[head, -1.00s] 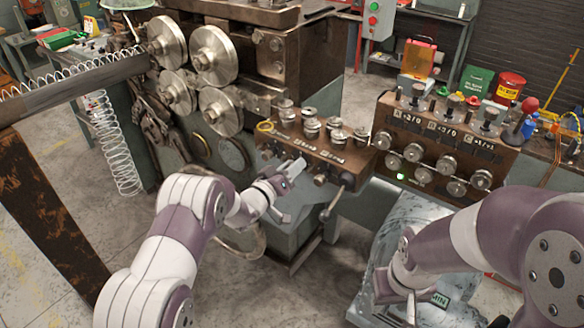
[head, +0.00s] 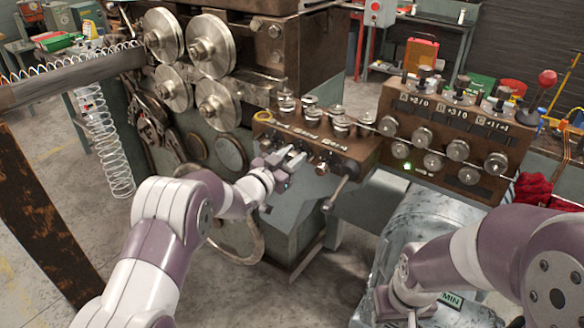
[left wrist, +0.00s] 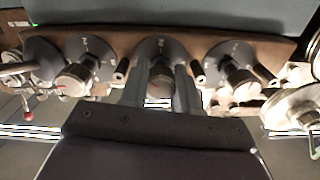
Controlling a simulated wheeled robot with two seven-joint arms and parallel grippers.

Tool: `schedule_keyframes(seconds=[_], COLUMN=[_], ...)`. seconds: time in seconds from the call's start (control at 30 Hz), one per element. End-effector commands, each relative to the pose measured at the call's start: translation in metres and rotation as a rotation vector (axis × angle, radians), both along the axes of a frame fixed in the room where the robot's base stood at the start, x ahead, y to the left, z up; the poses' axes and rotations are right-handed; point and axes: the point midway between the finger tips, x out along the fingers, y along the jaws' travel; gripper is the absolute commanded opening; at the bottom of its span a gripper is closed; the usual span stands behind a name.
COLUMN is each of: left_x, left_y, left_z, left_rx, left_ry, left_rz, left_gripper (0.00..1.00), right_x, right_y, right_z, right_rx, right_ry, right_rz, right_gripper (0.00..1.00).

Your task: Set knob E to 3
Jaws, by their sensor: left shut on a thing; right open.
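A brown control box (head: 352,163) stands in the middle of the head view, with knobs along its front face. My left gripper (head: 290,160) is at that face. In the left wrist view three round knobs with marked dials sit in a row on a brown panel (left wrist: 118,38). My left gripper (left wrist: 160,98) is shut on the middle knob (left wrist: 160,84), one finger on each side. The left knob (left wrist: 75,80) and the right knob (left wrist: 243,84) are free. My right gripper (head: 410,310) hangs low, away from the knobs, and is open.
A second brown box (head: 450,122) with several round knobs and a lit green lamp stands to the right. Large metal rollers (head: 212,48) and a spring coil (head: 105,140) are at the left.

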Motion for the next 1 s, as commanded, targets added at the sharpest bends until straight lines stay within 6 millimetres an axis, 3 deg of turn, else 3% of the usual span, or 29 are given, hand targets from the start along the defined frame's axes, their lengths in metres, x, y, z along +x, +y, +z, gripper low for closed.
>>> schedule_keyframes(seconds=[0.03, 1.0], left_x=[0.0, -0.001], left_y=[0.0, -0.001], left_z=[-0.006, -0.008], left_rx=[0.034, 0.779], left_ry=[-0.027, -0.566], left_rz=[0.0, 0.001], left_gripper=[0.01, 0.01], right_x=[0.0, 0.0], right_y=[0.0, 0.0], right_z=[-0.013, -0.134], right_rx=[0.0, 0.0], right_ry=[0.0, 0.0], right_rz=[0.0, 0.0], right_gripper=[0.43, 0.43])
